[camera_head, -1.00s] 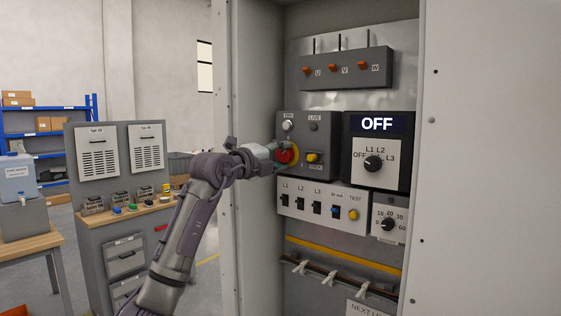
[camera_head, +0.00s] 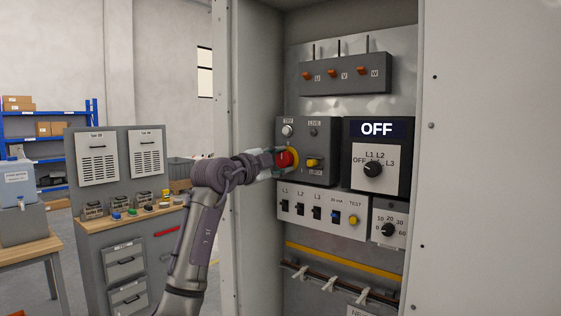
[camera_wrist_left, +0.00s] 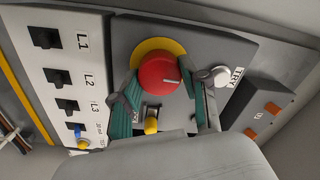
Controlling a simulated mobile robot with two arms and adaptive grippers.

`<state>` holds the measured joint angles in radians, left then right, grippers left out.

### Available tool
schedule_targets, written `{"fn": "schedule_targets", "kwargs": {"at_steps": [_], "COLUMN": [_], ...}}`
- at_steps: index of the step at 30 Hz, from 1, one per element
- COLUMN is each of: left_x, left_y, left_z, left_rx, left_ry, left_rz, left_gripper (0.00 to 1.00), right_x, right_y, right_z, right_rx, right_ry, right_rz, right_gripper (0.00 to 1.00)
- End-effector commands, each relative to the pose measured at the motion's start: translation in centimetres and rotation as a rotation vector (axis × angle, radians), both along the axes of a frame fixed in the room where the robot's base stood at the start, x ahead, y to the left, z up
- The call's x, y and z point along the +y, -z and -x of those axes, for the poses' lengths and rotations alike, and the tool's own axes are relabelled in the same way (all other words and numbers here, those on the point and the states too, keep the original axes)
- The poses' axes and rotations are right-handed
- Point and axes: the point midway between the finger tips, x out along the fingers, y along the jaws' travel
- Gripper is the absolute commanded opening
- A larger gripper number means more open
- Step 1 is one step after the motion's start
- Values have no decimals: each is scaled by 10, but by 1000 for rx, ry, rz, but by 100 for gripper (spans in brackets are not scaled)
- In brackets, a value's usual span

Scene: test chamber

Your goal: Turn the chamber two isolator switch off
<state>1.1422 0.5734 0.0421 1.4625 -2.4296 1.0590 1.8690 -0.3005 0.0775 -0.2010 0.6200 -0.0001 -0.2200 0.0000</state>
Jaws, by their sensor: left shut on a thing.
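The isolator switch is a red rotary knob (camera_head: 285,159) on a yellow round plate, on a grey panel inside the open cabinet. In the left wrist view the red knob (camera_wrist_left: 158,75) has a white mark that points right, towards the TRY button (camera_wrist_left: 221,76). My left gripper (camera_head: 275,159) reaches the knob from the left. In the left wrist view its fingers (camera_wrist_left: 164,92) are closed on the knob from both sides. The left part of the knob is hidden by the gripper in the head view. My right gripper is not in view.
A yellow-tipped toggle (camera_head: 313,163) sits close right of the knob. A selector with an OFF display (camera_head: 376,128) is further right. Several black breakers (camera_head: 300,209) lie below. The cabinet's side wall (camera_head: 252,100) stands close to my left arm.

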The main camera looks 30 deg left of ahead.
Motion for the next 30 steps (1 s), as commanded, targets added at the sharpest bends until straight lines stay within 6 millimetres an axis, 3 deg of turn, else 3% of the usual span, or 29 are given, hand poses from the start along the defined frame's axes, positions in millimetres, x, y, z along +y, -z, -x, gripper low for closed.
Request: {"fn": "schedule_targets", "kwargs": {"at_steps": [18, 19, 21, 23, 30], "left_x": [0, 0, 0, 0, 0], "left_y": [1, 1, 1, 1, 0], "left_z": [0, 0, 0, 0, 0], "left_rx": [6, 5, 5, 5, 4], "left_ry": [0, 1, 1, 1, 1], "left_rz": [40, 40, 39, 39, 38], "left_gripper": [10, 50, 61, 70, 70], "right_x": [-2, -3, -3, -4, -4], "right_y": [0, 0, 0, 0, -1], "right_z": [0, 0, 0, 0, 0], "right_rx": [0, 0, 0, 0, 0], "right_ry": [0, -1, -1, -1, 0], "right_rz": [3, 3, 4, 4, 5], "right_gripper": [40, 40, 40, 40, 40]}}
